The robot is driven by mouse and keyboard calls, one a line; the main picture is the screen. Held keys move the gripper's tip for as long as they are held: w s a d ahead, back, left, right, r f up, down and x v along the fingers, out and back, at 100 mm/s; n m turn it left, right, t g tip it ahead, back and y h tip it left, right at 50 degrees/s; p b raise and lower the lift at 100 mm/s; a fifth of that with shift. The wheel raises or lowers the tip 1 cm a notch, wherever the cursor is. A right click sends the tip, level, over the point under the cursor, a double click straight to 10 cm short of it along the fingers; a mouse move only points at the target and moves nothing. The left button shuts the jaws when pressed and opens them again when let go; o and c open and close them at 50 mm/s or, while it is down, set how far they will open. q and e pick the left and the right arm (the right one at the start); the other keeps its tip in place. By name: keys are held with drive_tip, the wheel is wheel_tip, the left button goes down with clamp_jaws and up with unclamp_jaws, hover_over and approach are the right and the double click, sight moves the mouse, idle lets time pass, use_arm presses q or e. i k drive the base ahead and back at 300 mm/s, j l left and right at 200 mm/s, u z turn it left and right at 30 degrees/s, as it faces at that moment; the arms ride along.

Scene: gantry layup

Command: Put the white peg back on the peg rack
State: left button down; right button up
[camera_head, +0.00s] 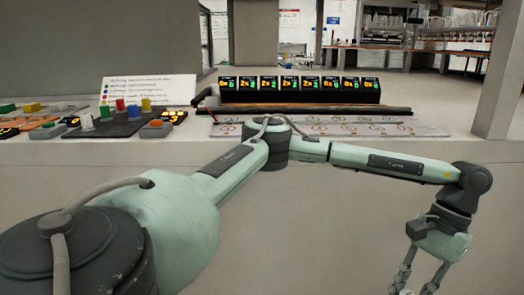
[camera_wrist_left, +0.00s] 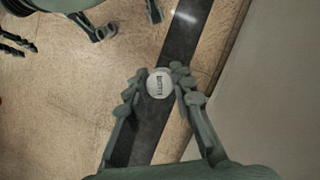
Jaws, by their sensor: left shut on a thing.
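My left gripper (camera_head: 416,284) hangs at the lower right of the head view, below the counter edge, with its fingertips at the bottom of the picture. In the left wrist view its fingers (camera_wrist_left: 160,84) are shut on the white peg (camera_wrist_left: 159,84), whose round end carries dark lettering. The peg is held over the floor, away from the counter. The peg rack seems to be the dark board (camera_head: 128,128) at the left of the counter, with several coloured pegs standing on it. Dark finger-like parts (camera_wrist_left: 17,41) at the wrist view's left edge may be my right gripper.
A printed sign (camera_head: 150,89) stands behind the board. A row of black counter displays (camera_head: 300,90) and a long dark bar (camera_head: 310,110) lie to its right. Coloured blocks and pads (camera_head: 30,122) are at the far left. A dark strip (camera_wrist_left: 180,45) crosses the floor.

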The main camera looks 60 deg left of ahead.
sight(119, 129)
drive_tip(key=u, duration=1.4)
drive_tip(key=k+j, duration=0.05)
drive_tip(key=j, duration=0.05)
